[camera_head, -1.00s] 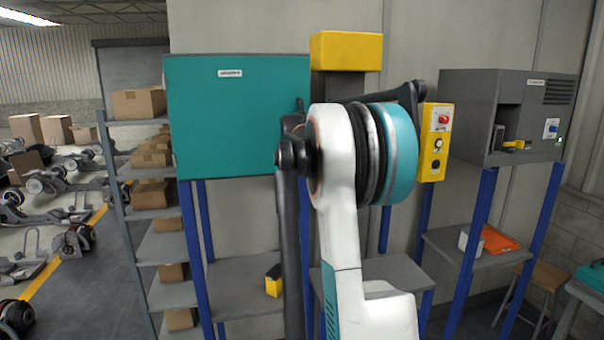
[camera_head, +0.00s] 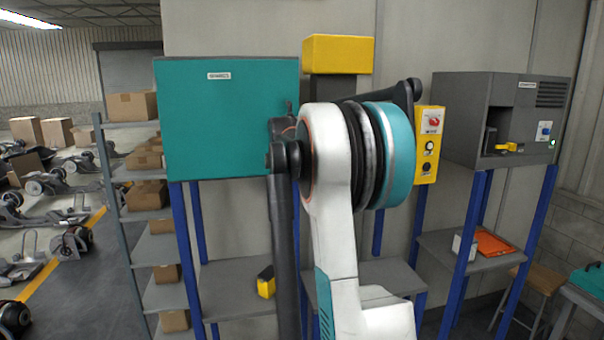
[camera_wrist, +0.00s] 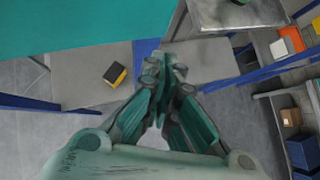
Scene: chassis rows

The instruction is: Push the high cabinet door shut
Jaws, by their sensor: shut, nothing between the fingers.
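The high cabinet (camera_head: 228,120) is a teal box with a small white label, raised on blue posts at the upper left of the head view. Its teal front looks flat; I cannot tell for certain how far its door stands from the frame. In the wrist view a teal panel (camera_wrist: 70,25) fills the upper left. My gripper (camera_wrist: 166,65) shows in the wrist view with its fingers together and empty, just right of the panel's lower right edge. I cannot tell if it touches. The head view hides my gripper behind my arm.
A yellow box (camera_head: 338,54) and a yellow control panel (camera_head: 429,145) are on the wall. A grey machine (camera_head: 500,118) stands on blue posts at the right. A yellow-and-black block (camera_head: 266,282) sits on the low shelf. A rack with cartons (camera_head: 150,195) stands at the left.

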